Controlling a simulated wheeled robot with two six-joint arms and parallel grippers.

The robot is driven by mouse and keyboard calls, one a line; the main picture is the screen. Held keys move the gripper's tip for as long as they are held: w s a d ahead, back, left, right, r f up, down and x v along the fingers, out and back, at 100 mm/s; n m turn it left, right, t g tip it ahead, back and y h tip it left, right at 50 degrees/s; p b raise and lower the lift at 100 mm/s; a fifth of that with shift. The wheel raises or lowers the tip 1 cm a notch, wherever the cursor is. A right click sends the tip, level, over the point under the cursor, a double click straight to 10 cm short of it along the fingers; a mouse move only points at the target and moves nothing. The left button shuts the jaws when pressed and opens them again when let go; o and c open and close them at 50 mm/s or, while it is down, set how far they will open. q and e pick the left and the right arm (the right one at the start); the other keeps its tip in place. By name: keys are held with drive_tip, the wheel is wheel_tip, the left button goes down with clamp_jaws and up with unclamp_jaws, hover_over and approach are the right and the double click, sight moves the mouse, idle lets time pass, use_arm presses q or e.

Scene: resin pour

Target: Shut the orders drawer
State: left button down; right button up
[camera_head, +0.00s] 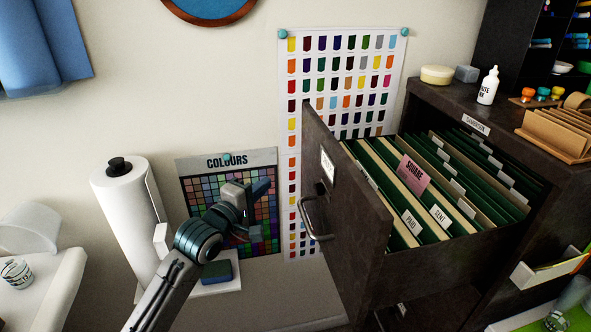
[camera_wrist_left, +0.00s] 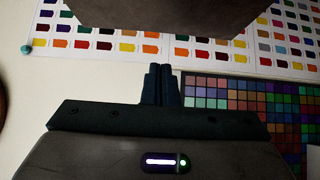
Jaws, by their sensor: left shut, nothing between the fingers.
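The open drawer (camera_head: 445,262) sticks out to the left from the dark cabinet, in the head view. It holds green hanging folders and a pink card. Its front panel (camera_head: 350,225) carries a white label, too oblique to read surely, and a metal handle (camera_head: 308,219). My left gripper (camera_head: 264,187) is shut and empty, left of the front panel and apart from the handle. Its closed fingers show in the left wrist view (camera_wrist_left: 161,84), with a dark surface above them that looks like the drawer front. My right gripper (camera_head: 556,320) shows only partly in the bottom right corner.
The cabinet top (camera_head: 450,97) bears a white bottle (camera_head: 488,86), a sponge-like disc and a wooden rack. A paper roll (camera_head: 125,215) and a colour chart (camera_head: 262,210) stand at the left. A lower tray (camera_head: 540,274) juts out at the right.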

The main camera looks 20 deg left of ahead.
use_arm(q)
drive_tip(key=p, duration=0.2)
approach(305, 163)
drive_tip(key=w+a, duration=0.2)
drive_tip(key=w, duration=0.2)
drive_tip(key=shift+w+d+f+p, duration=0.1)
drive_tip(key=shift+w+d+p, duration=0.2)
drive_tip(key=shift+w+d, duration=0.8)
drive_tip(key=shift+d+f, duration=0.1)
drive_tip(key=shift+d, duration=0.15)
drive_tip(key=shift+d, duration=0.1)
